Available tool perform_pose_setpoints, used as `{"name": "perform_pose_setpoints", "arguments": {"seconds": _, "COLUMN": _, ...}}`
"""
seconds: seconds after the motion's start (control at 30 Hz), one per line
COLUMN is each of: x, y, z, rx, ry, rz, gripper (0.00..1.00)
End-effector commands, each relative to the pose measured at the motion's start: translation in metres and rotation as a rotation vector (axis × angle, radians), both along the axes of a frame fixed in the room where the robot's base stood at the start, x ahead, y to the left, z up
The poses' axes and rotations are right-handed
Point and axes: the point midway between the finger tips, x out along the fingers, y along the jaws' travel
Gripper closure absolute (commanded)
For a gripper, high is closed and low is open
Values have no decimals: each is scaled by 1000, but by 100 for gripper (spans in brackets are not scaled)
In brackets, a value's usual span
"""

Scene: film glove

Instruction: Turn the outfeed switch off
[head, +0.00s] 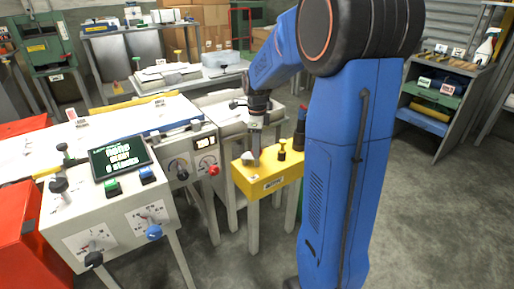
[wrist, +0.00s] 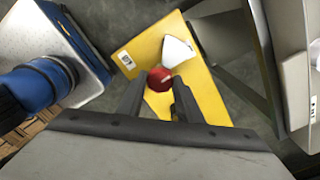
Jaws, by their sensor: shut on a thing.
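A yellow box (head: 266,183) on legs stands right of the white control panels. My gripper (head: 254,158) reaches down to its top. In the wrist view my gripper (wrist: 159,92) has its two fingers closed around a small red round knob (wrist: 160,78) above the yellow top. A pale wedge-shaped piece (wrist: 178,52) lies beyond the knob. Two rotary knobs, one blue (head: 153,232) and one black (head: 95,258), sit on the front of the left panel. The labels are too small to read, so I cannot tell which is the outfeed switch.
A display screen (head: 122,158) with green and blue buttons is on the left panel. A black knob (head: 282,152) stands on the yellow box beside my gripper. A red cabinet (head: 22,235) is at far left. The floor (head: 440,220) at right is clear.

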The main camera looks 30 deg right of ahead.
Motion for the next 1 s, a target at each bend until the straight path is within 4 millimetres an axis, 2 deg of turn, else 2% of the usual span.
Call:
{"name": "perform_pose_setpoints", "arguments": {"seconds": 0.27, "x": 0, "y": 0, "z": 0, "rx": -1, "ry": -1, "rz": 205, "gripper": 90}}
{"name": "perform_pose_setpoints", "arguments": {"seconds": 1.0, "x": 1, "y": 0, "z": 0, "rx": 0, "ry": -1, "rz": 908, "gripper": 90}}
